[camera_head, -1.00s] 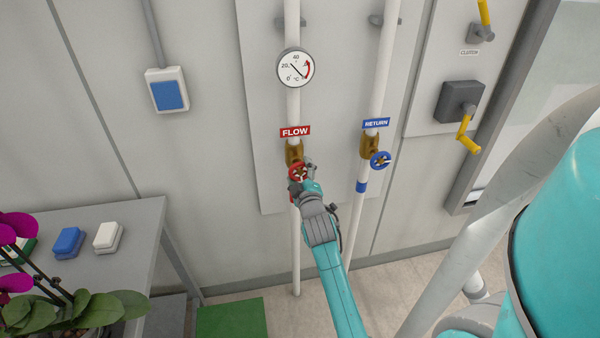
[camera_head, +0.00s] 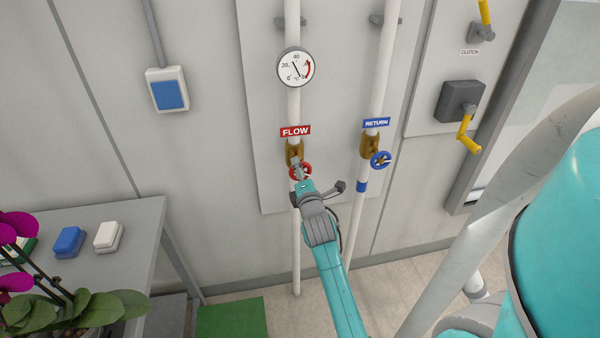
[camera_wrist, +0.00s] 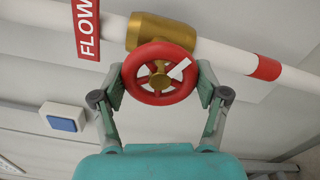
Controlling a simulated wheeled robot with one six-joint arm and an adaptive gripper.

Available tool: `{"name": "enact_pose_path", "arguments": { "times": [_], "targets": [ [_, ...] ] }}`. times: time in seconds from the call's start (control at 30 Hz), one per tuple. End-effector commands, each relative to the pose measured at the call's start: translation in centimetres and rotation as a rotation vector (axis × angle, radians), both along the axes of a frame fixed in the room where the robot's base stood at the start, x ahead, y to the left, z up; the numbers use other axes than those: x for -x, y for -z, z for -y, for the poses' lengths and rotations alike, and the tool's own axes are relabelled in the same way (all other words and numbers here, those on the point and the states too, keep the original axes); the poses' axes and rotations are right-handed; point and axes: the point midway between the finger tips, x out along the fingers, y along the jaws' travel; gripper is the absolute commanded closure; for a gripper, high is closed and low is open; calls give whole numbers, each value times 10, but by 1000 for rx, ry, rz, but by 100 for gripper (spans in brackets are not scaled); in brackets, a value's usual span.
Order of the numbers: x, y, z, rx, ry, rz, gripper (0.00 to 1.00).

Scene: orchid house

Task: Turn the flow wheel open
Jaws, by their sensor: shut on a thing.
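The red flow wheel (camera_wrist: 159,98) with metal spokes and a white mark sits on a brass valve body (camera_wrist: 163,31) beneath the red FLOW sign (camera_head: 295,131). My gripper (camera_wrist: 160,80) has one finger on each side of the wheel's rim and is shut on it. In the head view, the wheel (camera_head: 308,172) is partly hidden behind my gripper (camera_head: 299,173). The white mark points to the upper right in the wrist view.
A dial gauge (camera_head: 295,67) is on the flow pipe above. The blue return wheel (camera_head: 381,160) stands close to the right. A yellow-handled crank (camera_head: 467,138) is farther right. A bench (camera_head: 140,228) with an orchid is at the left.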

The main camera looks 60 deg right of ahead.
Motion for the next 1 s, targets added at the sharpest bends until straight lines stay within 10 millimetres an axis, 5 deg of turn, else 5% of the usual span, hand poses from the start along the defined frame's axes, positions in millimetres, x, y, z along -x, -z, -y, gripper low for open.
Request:
{"name": "enact_pose_path", "arguments": {
  "times": [0.5,1.0],
  "targets": [
    [1,2,0,253,0,-302,61],
    [1,2,0,326,0,-387,61]
  ]
}}
